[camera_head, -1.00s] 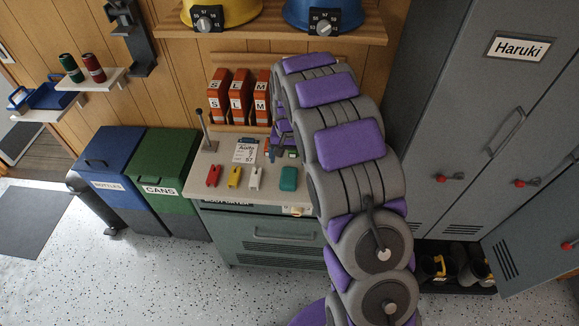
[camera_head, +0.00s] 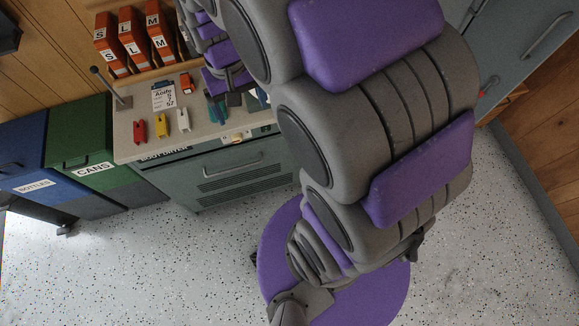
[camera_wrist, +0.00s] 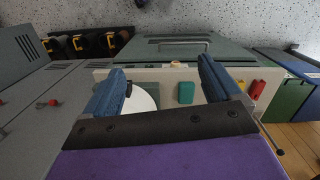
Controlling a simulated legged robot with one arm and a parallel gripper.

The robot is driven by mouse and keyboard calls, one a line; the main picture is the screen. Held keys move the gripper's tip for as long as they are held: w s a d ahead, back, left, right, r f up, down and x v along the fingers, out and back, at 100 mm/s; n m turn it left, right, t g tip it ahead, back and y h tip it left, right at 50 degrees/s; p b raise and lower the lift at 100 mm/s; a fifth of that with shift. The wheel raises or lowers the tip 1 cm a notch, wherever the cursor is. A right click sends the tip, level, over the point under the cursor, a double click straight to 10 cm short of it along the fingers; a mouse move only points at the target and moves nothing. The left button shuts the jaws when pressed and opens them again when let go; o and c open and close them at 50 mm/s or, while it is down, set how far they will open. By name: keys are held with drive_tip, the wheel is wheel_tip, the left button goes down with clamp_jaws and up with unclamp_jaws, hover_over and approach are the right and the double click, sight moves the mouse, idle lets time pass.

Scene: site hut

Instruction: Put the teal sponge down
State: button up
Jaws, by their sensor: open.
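The teal sponge (camera_wrist: 186,92) lies on the light worktop (camera_wrist: 160,77) in the wrist view, apart from the red and yellow pieces. In the head view a teal patch (camera_head: 216,108) beside the white piece looks like the sponge, partly covered by my arm. My gripper (camera_wrist: 160,80) is open, with its two blue fingers on either side of the view and nothing held between them. The sponge shows between the fingers, close to the right one. I cannot tell how far above the worktop the fingers are.
A red piece (camera_head: 139,133), a yellow piece (camera_head: 161,126) and a white piece (camera_head: 184,121) stand in a row on the worktop. A label card (camera_head: 164,96) lies behind them. A white round thing (camera_wrist: 143,98) shows near the left finger. Green (camera_head: 85,150) and blue bins stand left.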

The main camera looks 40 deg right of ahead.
drive_tip(key=s+r+n, duration=0.1)
drive_tip(key=s+n, duration=0.1)
drive_tip(key=s, duration=1.7)
drive_tip(key=shift+a+r+g, duration=0.25)
drive_tip(key=shift+a+g, duration=0.1)
drive_tip(key=shift+g, duration=0.05)
drive_tip(key=shift+s, duration=0.1)
drive_tip(key=shift+f, duration=0.2)
